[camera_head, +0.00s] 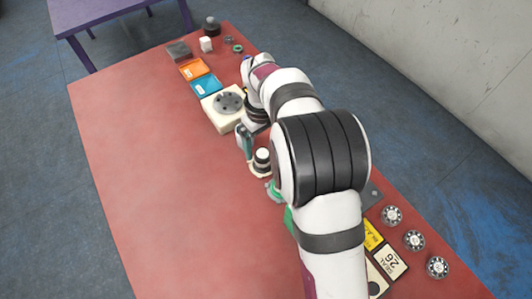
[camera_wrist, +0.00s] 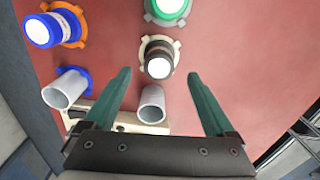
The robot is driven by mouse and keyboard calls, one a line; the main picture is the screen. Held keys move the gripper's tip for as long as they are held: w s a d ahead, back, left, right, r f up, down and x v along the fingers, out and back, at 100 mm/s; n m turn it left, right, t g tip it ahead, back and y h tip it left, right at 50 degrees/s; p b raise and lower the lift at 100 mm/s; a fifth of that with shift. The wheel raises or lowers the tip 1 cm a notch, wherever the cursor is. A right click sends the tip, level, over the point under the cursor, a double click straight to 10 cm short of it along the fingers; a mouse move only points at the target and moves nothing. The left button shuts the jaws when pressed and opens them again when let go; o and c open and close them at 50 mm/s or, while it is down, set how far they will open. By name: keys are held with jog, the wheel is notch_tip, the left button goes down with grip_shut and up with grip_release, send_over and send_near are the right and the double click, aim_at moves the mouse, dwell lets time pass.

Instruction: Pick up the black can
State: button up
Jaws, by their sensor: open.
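The black can (camera_wrist: 159,60) stands in a beige notched holder in the wrist view, with its round white top facing the camera. In the head view the black can (camera_head: 262,158) stands beside my arm, in its beige holder (camera_head: 261,170). My gripper (camera_wrist: 158,74) is open, with its two teal fingers spread wide and nothing held between them. In the wrist view the can appears between and just beyond the fingertips; I cannot tell the exact gap. In the head view a teal finger (camera_head: 246,142) shows close to the can, and the rest of the gripper is partly hidden.
A green can (camera_wrist: 167,7) and a blue can (camera_wrist: 43,30) stand nearby in holders. Grey cylinders (camera_wrist: 63,90) (camera_wrist: 152,104) stand close to the fingers. Orange (camera_head: 193,69) and blue (camera_head: 206,86) boxes lie at the back. The red table's left side (camera_head: 160,190) is clear.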

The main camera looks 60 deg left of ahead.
aim_at(262, 153)
notch_tip(262, 153, down, 8)
jog(key=shift+a+r, duration=0.1)
jog(key=shift+r, duration=0.15)
grip_shut()
dwell(0.3)
